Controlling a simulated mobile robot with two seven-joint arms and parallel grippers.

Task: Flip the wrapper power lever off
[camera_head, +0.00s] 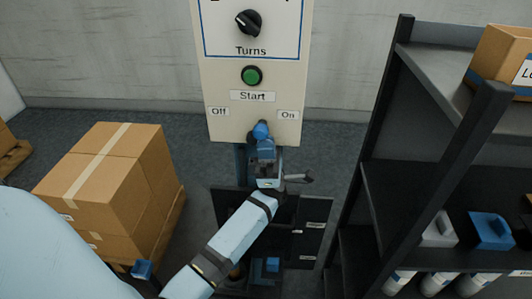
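The wrapper control panel (226,108) stands upright against the wall, with an "Off" label (219,112) at its lower left and an "On" label (288,115) at its lower right. My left gripper (262,136) is at the panel's bottom edge between the two labels, closer to "On". The power lever cannot be made out apart from the gripper there; the gripper and wrist cover that spot. Whether the fingers are open or shut, or touch the lever, is not clear. My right gripper is not in view.
Above the labels are a green Start button (252,75) and a black Turns knob (249,23). Stacked cartons (108,180) stand at left. A dark shelf rack (385,190) with a carton (505,60) and bottles stands at right. A dark cabinet (311,215) is below the panel.

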